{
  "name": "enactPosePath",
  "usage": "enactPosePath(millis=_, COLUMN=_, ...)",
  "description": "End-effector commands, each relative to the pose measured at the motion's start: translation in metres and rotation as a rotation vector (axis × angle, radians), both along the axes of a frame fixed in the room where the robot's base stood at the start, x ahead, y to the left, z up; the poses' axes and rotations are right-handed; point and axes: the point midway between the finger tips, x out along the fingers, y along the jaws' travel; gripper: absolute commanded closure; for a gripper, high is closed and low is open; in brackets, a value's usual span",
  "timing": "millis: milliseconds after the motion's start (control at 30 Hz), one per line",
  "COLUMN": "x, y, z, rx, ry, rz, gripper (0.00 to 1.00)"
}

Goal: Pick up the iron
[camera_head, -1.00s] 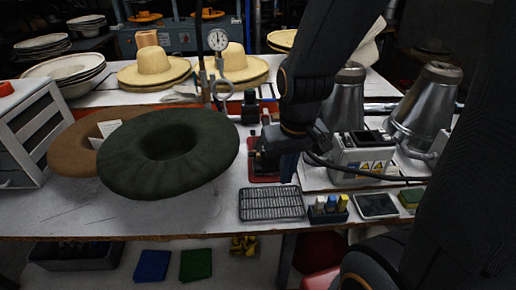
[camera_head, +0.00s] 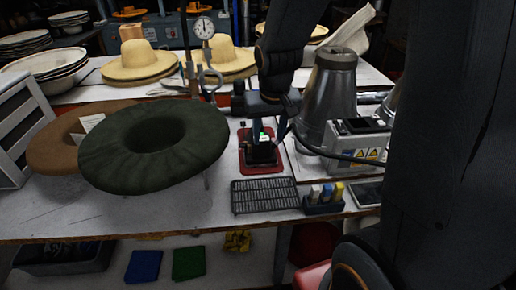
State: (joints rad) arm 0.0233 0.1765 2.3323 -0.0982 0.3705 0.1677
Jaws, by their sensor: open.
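The iron (camera_head: 261,154) looks dark and small. It rests on a red mat (camera_head: 262,168) in the middle of the bench. My gripper (camera_head: 263,127) is at the end of my arm, which comes down from the top of the view. It is open, over or just behind the iron's top. Its fingers are dark against the dark iron, so I cannot tell whether they touch it or stand around the handle. A small green spot shows between them.
A dark green hat (camera_head: 110,150) on a stand and a brown hat (camera_head: 55,150) are to the left. A black rack (camera_head: 264,195) lies in front of the mat. A metal cone (camera_head: 328,95) and a boxy device (camera_head: 357,140) with a cable stand close on the right.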

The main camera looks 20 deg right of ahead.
Motion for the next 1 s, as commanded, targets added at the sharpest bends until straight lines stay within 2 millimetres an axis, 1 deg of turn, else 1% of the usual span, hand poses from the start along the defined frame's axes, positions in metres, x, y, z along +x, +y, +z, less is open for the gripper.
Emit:
enactPosePath(millis=33, x=0.030, y=-0.005, z=-0.013, rx=-0.002, ry=-0.028, rz=-0.021, gripper=0.57)
enactPosePath(millis=100, x=0.063, y=-0.011, z=-0.017, rx=-0.005, ry=-0.067, rz=-0.048, gripper=0.57)
enactPosePath(millis=200, x=0.094, y=-0.016, z=-0.020, rx=-0.005, ry=-0.104, rz=-0.076, gripper=0.57)
enactPosePath(millis=233, x=0.100, y=-0.017, z=-0.021, rx=-0.005, ry=-0.111, rz=-0.080, gripper=0.57)
enactPosePath(millis=333, x=0.111, y=-0.019, z=-0.022, rx=-0.005, ry=-0.125, rz=-0.089, gripper=0.57)
enactPosePath(millis=733, x=0.124, y=-0.019, z=-0.050, rx=-0.005, ry=-0.126, rz=-0.089, gripper=0.57)
enactPosePath(millis=933, x=0.133, y=-0.014, z=-0.073, rx=-0.004, ry=-0.126, rz=-0.088, gripper=0.57)
enactPosePath(millis=1000, x=0.137, y=-0.015, z=-0.081, rx=-0.005, ry=-0.125, rz=-0.088, gripper=0.57)
